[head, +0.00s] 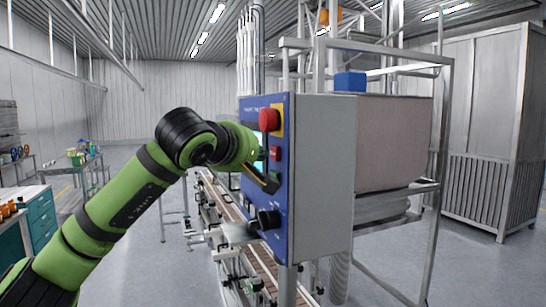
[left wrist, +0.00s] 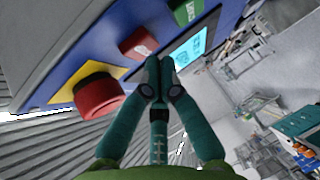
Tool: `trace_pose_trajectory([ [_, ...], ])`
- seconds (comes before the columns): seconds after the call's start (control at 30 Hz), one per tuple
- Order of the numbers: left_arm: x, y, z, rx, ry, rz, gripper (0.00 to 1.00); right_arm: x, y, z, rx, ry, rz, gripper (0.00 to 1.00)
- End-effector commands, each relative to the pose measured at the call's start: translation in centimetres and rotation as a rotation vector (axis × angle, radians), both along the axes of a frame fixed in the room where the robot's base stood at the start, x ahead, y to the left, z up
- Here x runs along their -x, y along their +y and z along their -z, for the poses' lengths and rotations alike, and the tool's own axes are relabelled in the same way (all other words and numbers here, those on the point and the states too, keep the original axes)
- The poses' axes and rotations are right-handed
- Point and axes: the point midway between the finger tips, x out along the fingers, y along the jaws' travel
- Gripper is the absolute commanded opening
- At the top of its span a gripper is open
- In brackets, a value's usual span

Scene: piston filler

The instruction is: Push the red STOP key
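The red STOP key (head: 275,153) is on the blue control panel (head: 281,222), below a larger red mushroom button (head: 268,119) on a yellow plate. In the left wrist view the STOP key (left wrist: 138,43) lies between the mushroom button (left wrist: 98,95) and a green key (left wrist: 187,12). My right gripper is out of view.
A lit screen (left wrist: 190,45) is beside the keys. A black knob (head: 267,220) sticks out lower on the panel. A conveyor (head: 232,212) runs below and behind the panel. A metal frame (head: 437,190) stands to the right.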

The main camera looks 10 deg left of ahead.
Motion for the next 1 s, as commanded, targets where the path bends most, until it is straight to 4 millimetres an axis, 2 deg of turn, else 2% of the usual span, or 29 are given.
trace_pose_trajectory([
  [0.37,0.2,0.3,0.0,0.000,0.000,-0.001,0.00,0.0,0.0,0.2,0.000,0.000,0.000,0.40],
  [0.8,2.5,3.7,0.2,0.001,0.000,-0.002,0.00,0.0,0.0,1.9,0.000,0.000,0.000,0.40],
  [1.0,3.0,4.4,0.0,0.000,0.001,-0.001,0.00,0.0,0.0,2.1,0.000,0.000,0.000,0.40],
])
